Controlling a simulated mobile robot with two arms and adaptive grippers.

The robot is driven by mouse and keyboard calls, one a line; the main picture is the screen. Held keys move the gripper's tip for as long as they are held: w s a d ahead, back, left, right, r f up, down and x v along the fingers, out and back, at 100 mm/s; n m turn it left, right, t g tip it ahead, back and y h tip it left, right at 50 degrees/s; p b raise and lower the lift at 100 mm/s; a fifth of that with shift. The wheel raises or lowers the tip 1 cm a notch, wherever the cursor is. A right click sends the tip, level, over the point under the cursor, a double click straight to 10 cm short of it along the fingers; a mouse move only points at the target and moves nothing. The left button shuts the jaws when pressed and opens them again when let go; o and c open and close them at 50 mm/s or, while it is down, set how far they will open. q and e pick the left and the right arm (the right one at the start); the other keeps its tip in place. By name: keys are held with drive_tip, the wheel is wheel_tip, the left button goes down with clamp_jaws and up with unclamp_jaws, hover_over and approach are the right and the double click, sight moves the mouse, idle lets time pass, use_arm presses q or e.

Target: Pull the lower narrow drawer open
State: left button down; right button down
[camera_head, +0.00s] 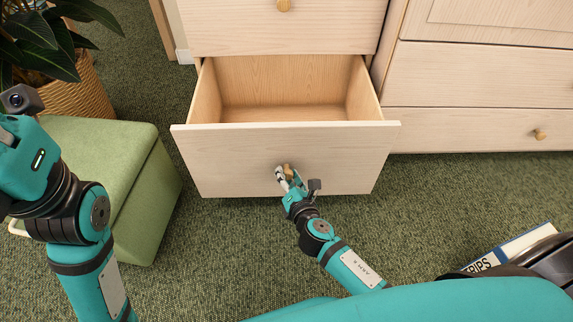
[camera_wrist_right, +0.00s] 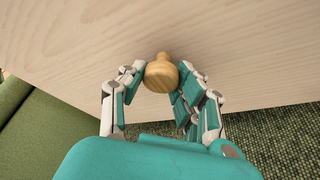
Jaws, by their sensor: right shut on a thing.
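The lower narrow drawer (camera_head: 235,158) stands well out from the cabinet in the head view. Its inside (camera_head: 290,88) shows empty as far as I can see. My right gripper (camera_head: 286,174) is at the front of this drawer, shut on its round wooden knob (camera_wrist_right: 161,74). In the right wrist view the fingers (camera_wrist_right: 160,85) sit on both sides of the knob, close to the pale wood front. My left arm shows at the left of the head view; its gripper's fingers are not in view.
A green padded stool (camera_head: 105,165) stands left of the open drawer. A potted plant in a woven basket (camera_head: 80,98) is behind it. A wider drawer (camera_head: 480,130) at right is shut. A box with lettering (camera_head: 510,247) lies on the carpet at lower right.

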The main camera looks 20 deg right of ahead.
drive_tip(key=shift+s, duration=0.15)
drive_tip(key=c, duration=0.9)
unclamp_jaws()
drive_tip(key=v, duration=1.2)
